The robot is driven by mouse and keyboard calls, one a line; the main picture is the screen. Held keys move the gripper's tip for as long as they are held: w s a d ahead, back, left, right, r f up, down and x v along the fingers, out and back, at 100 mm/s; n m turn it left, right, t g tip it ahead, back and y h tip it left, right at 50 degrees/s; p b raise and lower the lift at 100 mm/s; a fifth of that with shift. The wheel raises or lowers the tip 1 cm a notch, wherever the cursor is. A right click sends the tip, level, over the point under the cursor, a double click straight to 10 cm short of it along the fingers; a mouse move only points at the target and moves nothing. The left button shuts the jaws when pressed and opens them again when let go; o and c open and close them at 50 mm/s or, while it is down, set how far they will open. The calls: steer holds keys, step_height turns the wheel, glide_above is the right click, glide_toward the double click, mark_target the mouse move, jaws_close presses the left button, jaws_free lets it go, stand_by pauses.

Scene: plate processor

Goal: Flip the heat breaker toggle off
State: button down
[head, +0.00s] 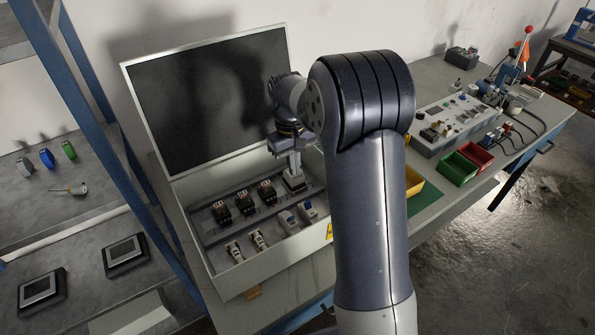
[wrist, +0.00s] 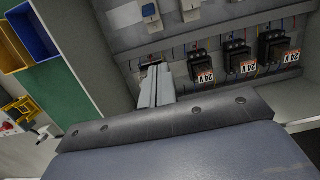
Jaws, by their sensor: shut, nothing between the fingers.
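An open electrical box (head: 224,283) with its dark-faced lid (head: 205,100) raised holds several parts. In its front row are two white-and-dark devices (head: 258,239) and two grey devices with blue parts (head: 288,221). I cannot tell which one is the heat breaker, nor read its toggle position. My gripper (head: 294,182) is shut and empty, pointing down at the back right inside the box, right of three black 24V units (head: 244,199). In the wrist view my gripper's fingers (wrist: 156,72) reach toward a part mostly hidden behind them. Whether they touch it is unclear.
A yellow bin (head: 414,181), a green bin (head: 457,168) and a red bin (head: 476,156) stand on the bench right of the box. A control panel (head: 448,117) is behind them. A blue-framed shelf (head: 95,100) stands close at the left.

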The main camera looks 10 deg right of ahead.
mark_target(308, 205)
steer(key=f, duration=0.5)
steer(key=s+f+p, duration=0.1)
steer(key=f, duration=0.1)
steer(key=shift+d+f, duration=0.15)
steer(key=shift+s+d+f+p, duration=0.1)
steer(key=shift+s+f+p, duration=0.1)
steer(key=shift+p, duration=0.1)
steer(key=shift+s+d+r+p, duration=0.25)
steer(key=shift+s+r, duration=0.1)
steer(key=shift+s, duration=0.4)
steer(key=shift+s+d+r+p, duration=0.25)
steer(key=shift+s+r, duration=0.1)
steer(key=shift+s, duration=0.35)
steer(key=shift+b, duration=0.35)
steer(key=shift+s+d+r+t+y+b, duration=0.1)
steer(key=shift+s+t+y+b, duration=0.1)
steer(key=shift+t+b, duration=0.45)
steer(key=shift+s+r+t+y+b, duration=0.1)
steer(key=shift+s+t+b, duration=0.1)
steer(key=shift+t+b, duration=0.45)
